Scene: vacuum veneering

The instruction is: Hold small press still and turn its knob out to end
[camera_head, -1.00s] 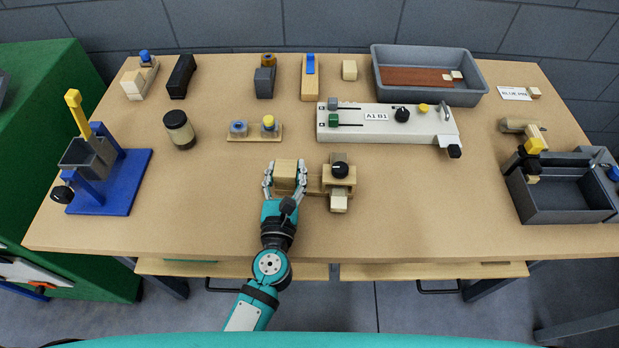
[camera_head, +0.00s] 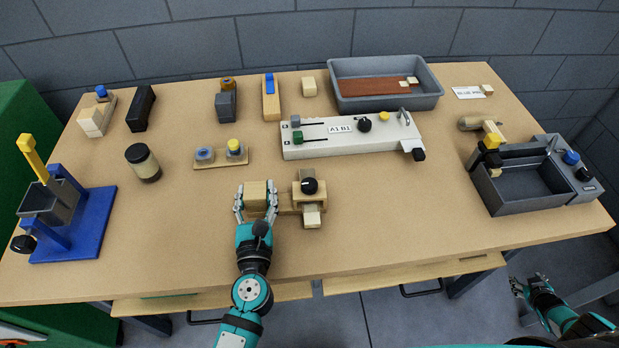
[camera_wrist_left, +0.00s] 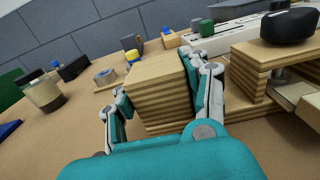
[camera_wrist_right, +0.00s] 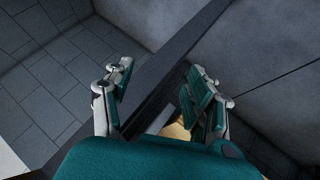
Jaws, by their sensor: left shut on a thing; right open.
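The small press is a light wooden piece with a block at its left end (camera_wrist_left: 158,85) and a black knob (camera_head: 309,186) on top of its right part (camera_head: 311,205). It stands on the table near the front edge. My left gripper (camera_head: 256,197) is shut on the block, one finger on each side, as the left wrist view also shows. My right gripper (camera_head: 529,288) is open and empty, low beyond the table's front right edge. The right wrist view shows its spread fingers (camera_wrist_right: 155,95) over the grey floor.
A long white fixture (camera_head: 340,147) marked A1 B1 lies behind the press. A grey tray (camera_head: 432,92) stands at the back. A blue stand (camera_head: 95,225) is at left, a grey box (camera_head: 520,203) at right. The table right of the press is clear.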

